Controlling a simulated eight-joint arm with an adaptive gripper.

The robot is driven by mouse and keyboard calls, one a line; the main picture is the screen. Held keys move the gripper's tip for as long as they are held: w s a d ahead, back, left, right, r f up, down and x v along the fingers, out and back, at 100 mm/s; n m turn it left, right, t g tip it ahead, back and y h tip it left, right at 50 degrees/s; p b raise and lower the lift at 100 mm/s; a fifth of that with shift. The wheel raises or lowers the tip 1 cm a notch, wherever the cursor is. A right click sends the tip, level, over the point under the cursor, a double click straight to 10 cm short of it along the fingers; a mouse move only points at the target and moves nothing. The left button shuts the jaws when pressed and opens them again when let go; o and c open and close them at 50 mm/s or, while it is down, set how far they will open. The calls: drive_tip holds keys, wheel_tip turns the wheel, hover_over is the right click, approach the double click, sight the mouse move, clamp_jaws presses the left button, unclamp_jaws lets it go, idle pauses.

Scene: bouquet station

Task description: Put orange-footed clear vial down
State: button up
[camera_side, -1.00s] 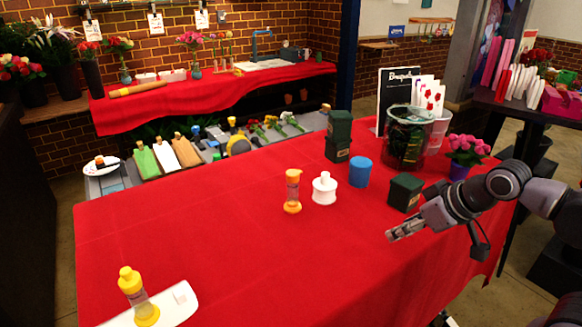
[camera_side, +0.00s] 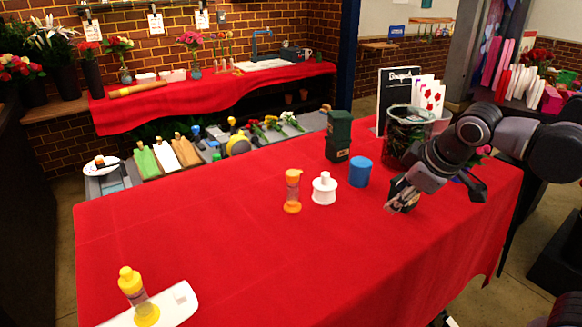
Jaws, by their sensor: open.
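The orange-footed clear vial (camera_side: 292,191) stands upright on the red table. It has an orange cap and an orange foot, with a clear middle. My gripper (camera_side: 392,207) is to the right of the vial, well apart from it. It is open, and nothing shows between its fingers.
A white bottle (camera_side: 324,189) stands just right of the vial, and a blue cylinder (camera_side: 359,172) right of that. Stacked dark green boxes (camera_side: 338,136) and a large clear container (camera_side: 404,132) stand behind. A yellow-capped vial (camera_side: 138,296) is on a white tray (camera_side: 181,301) at front left. The table's middle is clear.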

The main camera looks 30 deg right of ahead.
drive_tip(key=w+a+r+n+h, duration=0.1)
drive_tip(key=w+a+n+h, duration=0.3)
drive_tip(key=w+n, duration=0.35)
drive_tip(key=w+a+r+n+h, duration=0.1)
drive_tip(key=w+a+n+h, duration=0.35)
drive_tip(key=w+n, duration=0.35)
drive_tip(key=w+a+f+n+t+h, duration=0.1)
drive_tip(key=a+f+n+t+h, duration=0.15)
drive_tip(key=a, duration=0.35)
drive_tip(key=w+a+f+n+t+h, duration=0.1)
drive_tip(key=a+n+h, duration=0.15)
drive_tip(key=a, duration=0.35)
drive_tip(key=m, duration=0.1)
approach(288, 190)
drive_tip(key=shift+w+f+g, duration=0.15)
drive_tip(key=shift+w+g, duration=0.1)
drive_tip(key=shift+w, duration=0.25)
drive_tip(key=shift+d+f, duration=0.1)
drive_tip(key=shift+f, duration=0.15)
drive_tip(key=shift+w+d, duration=0.15)
drive_tip(key=shift+d, duration=0.15)
drive_tip(key=x, duration=0.4)
drive_tip(key=shift+w+d, duration=0.15)
drive_tip(key=shift+d, duration=0.2)
drive_tip(key=shift+r+x, duration=0.2)
drive_tip(key=shift+x, duration=1.1)
drive_tip(key=shift+r+x, duration=0.2)
drive_tip(key=shift+x, duration=1.15)
drive_tip(key=shift+d, duration=0.1)
clamp_jaws()
